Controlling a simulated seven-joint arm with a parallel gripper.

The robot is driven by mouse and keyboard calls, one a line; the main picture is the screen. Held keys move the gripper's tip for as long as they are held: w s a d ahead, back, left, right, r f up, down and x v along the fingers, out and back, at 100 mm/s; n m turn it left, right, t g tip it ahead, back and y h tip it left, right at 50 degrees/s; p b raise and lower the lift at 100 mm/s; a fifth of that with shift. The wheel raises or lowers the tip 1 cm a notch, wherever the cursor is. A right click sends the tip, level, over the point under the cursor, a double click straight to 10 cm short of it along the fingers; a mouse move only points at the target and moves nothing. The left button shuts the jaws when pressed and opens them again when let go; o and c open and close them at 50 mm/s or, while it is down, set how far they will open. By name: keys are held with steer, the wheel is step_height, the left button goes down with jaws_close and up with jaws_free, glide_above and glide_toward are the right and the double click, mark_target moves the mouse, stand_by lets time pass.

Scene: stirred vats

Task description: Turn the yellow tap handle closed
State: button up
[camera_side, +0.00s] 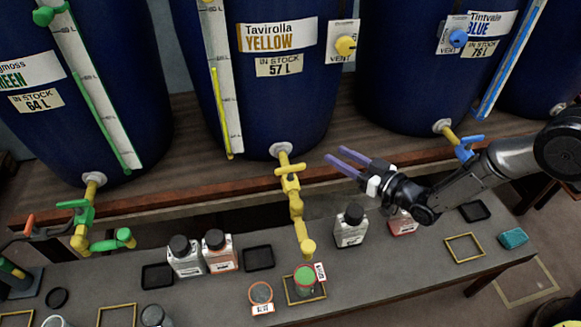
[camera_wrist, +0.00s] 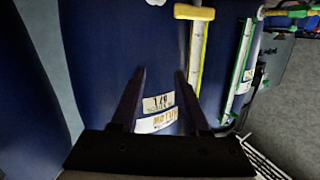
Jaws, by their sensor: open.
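The yellow tap (camera_side: 296,205) comes out of the foot of the middle blue vat (camera_side: 275,95). In the wrist view my gripper (camera_wrist: 160,72) points at the vat wall, with the upside-down yellow label (camera_wrist: 158,122) between and behind the fingers. The tap handle cannot be made out surely in that view.
A jar (camera_side: 305,278) stands in a yellow frame under the spout. A green tap (camera_side: 80,212) is at left, a blue tap handle (camera_side: 466,148) at right. Capped bottles (camera_side: 351,228) stand on the grey bench. The wooden shelf edge (camera_side: 235,190) runs behind the tap.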

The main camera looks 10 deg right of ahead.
mark_target(296, 165)
steer(key=w+d+f+m+g+h, duration=0.7)
steer(key=w+d+f+m, duration=0.4)
steer(key=m, duration=0.4)
steer(key=s+a+r+m+g+y, duration=0.4)
steer(key=a+r+m+g+y, duration=0.4)
steer(key=r+y, duration=0.4)
steer(key=shift+n, duration=0.3)
steer(key=f+x, duration=0.1)
steer(key=x, duration=0.4)
steer(key=f+x, duration=0.1)
steer(key=x, duration=0.4)
steer(key=d+f+x, duration=0.1)
steer(key=x, duration=0.5)
steer(key=shift+w, duration=0.2)
